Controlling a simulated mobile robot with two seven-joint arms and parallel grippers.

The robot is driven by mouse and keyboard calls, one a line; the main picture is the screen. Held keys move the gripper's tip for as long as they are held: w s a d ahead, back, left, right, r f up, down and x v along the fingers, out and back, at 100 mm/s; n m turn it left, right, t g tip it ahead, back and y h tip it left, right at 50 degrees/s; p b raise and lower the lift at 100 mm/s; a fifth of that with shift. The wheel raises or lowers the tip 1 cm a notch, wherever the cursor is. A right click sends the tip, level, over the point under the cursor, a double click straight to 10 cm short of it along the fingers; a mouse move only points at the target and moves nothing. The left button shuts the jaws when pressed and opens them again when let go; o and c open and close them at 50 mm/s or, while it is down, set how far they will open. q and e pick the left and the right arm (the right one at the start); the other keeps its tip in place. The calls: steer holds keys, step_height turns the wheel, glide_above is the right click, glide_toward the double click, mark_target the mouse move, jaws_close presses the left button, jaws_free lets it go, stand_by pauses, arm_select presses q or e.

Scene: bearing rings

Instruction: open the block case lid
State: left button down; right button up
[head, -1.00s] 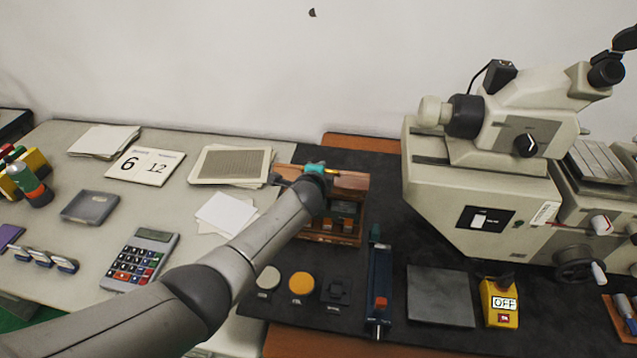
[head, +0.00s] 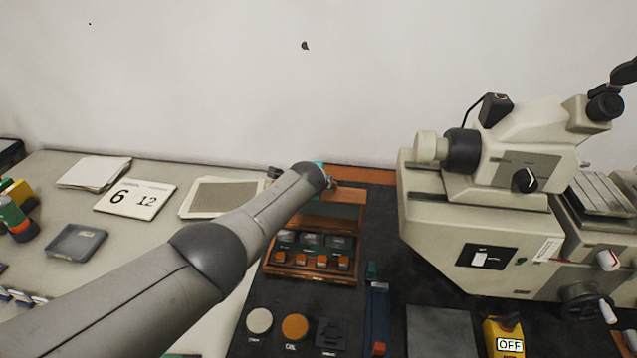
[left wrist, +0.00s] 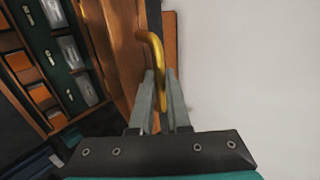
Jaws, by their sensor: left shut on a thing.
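The wooden block case (head: 312,275) stands open on the dark mat, with grey blocks and orange-topped pieces showing inside it. Its lid (head: 335,212) stands raised at the back, partly hidden by my left arm. In the left wrist view the lid (left wrist: 120,50) runs beside the case's compartments (left wrist: 45,60). A curved brass handle (left wrist: 150,45) sticks out from the lid. My left gripper (left wrist: 160,88) has its fingers closed around the handle. In the head view the fingers are mostly hidden behind my wrist. My right gripper is in neither view.
A large microscope machine (head: 490,215) stands to the right. Round pads, including an orange one (head: 295,327), lie in front of the case. A calendar card (head: 135,199) and a framed panel (head: 215,198) lie to the left. A white wall rises behind.

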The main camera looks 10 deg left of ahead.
arm_select(q)
steer(key=shift+w, duration=0.35)
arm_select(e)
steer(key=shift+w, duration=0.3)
arm_select(q)
steer(key=shift+g, duration=0.3)
steer(key=c, duration=0.9)
jaws_free()
steer(key=shift+s, duration=0.1)
steer(key=shift+f, duration=0.1)
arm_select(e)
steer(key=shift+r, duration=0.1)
